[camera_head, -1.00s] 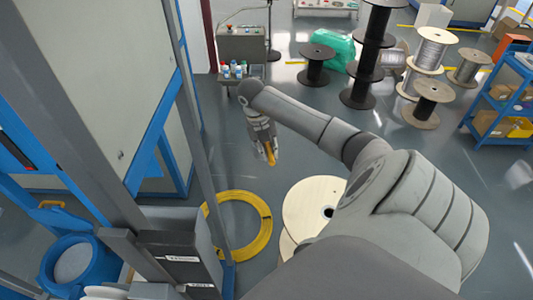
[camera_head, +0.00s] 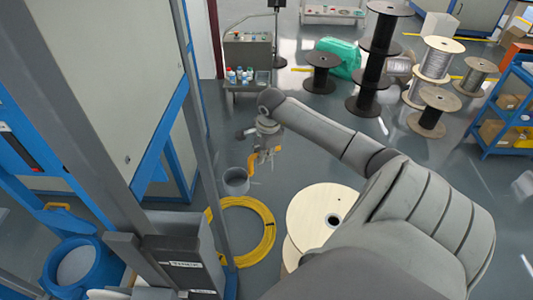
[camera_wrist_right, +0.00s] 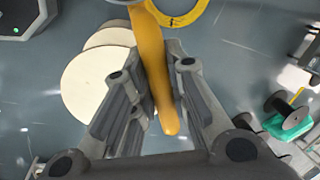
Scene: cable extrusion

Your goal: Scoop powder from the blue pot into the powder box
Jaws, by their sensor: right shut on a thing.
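My right gripper (camera_head: 266,153) is shut on the yellow handle of a scoop, out over the floor. The scoop's grey cup (camera_head: 236,181) hangs to the left of the gripper, and I cannot tell whether it holds powder. In the right wrist view the yellow handle (camera_wrist_right: 153,62) runs between the fingers (camera_wrist_right: 152,72); the cup is out of view. The blue pot (camera_head: 62,284) stands at the lower left with pale powder (camera_head: 76,266) in it, well apart from the scoop. A dark grey box with a white label (camera_head: 172,252), possibly the powder box, stands right of the pot. My left gripper is not visible.
A grey post (camera_head: 205,130) and blue-framed machine (camera_head: 95,90) stand at the left, between scoop and pot. A yellow cable coil (camera_head: 268,240) and a pale spool (camera_head: 318,205) lie below. Dark spools (camera_head: 375,75) and a blue shelf (camera_head: 495,115) stand farther back.

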